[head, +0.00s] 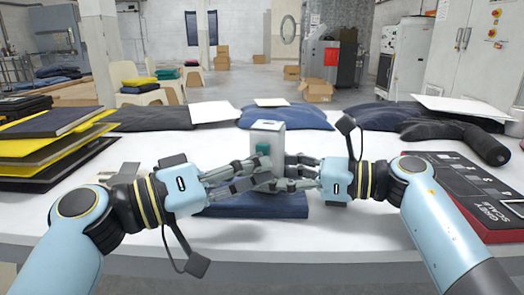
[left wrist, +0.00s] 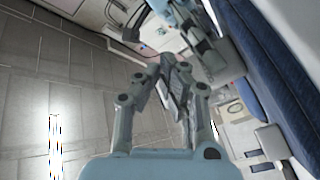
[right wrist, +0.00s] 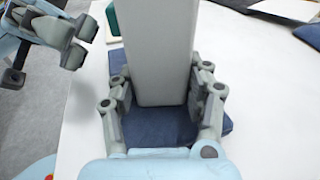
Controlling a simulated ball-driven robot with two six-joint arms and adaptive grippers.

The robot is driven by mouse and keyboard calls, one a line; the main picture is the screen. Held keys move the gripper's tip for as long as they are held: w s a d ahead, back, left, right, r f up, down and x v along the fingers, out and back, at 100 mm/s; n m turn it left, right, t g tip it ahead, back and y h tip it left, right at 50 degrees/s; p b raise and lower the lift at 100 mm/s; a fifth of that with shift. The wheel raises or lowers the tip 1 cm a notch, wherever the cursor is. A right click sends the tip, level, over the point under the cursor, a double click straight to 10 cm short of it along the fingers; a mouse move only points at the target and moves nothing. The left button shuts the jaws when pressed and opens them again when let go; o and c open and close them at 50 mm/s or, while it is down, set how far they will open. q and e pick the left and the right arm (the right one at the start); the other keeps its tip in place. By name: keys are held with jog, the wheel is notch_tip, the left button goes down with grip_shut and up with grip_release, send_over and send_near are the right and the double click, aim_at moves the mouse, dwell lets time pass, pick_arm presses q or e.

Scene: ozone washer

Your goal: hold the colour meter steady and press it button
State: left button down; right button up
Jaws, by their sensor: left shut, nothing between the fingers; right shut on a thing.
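The colour meter (head: 267,132), a pale grey upright box with a teal patch (head: 262,149) on its front, stands over a folded dark blue cloth (head: 252,208). My right gripper (head: 290,178) is shut on its lower part; in the right wrist view the meter (right wrist: 160,50) sits between both fingers. My left gripper (head: 262,176) is shut and empty, close to the meter's front left. The fingers of both hands overlap in the head view and hide the meter's lower part, so contact by the left one cannot be told. The left wrist view shows its closed fingers (left wrist: 178,85).
A stack of yellow and dark boards (head: 45,145) stands at the left of the white table (head: 330,235). A grey scale board (head: 470,190) lies at the right. Dark folded fabrics (head: 290,117) line the back. The front strip of the table is clear.

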pick_arm(q)
jog(key=shift+w+d, duration=0.1)
jog(key=shift+w, duration=0.25)
pick_arm(e)
jog(key=shift+f, duration=0.1)
pick_arm(q)
jog(key=shift+w+d, duration=0.1)
jog(key=shift+w, duration=0.35)
dwell(0.5)
jog(key=shift+s, duration=0.15)
jog(key=shift+s+a, duration=0.25)
jog(key=shift+s, duration=0.5)
jog(key=shift+s+a, duration=0.2)
jog(key=shift+s, duration=0.6)
jog(key=shift+s+a, duration=0.2)
jog(key=shift+s, duration=0.65)
jog(key=shift+s+a, duration=0.2)
jog(key=shift+s, duration=0.6)
pick_arm(e)
jog(key=o, duration=1)
jog(key=shift+c, duration=0.2)
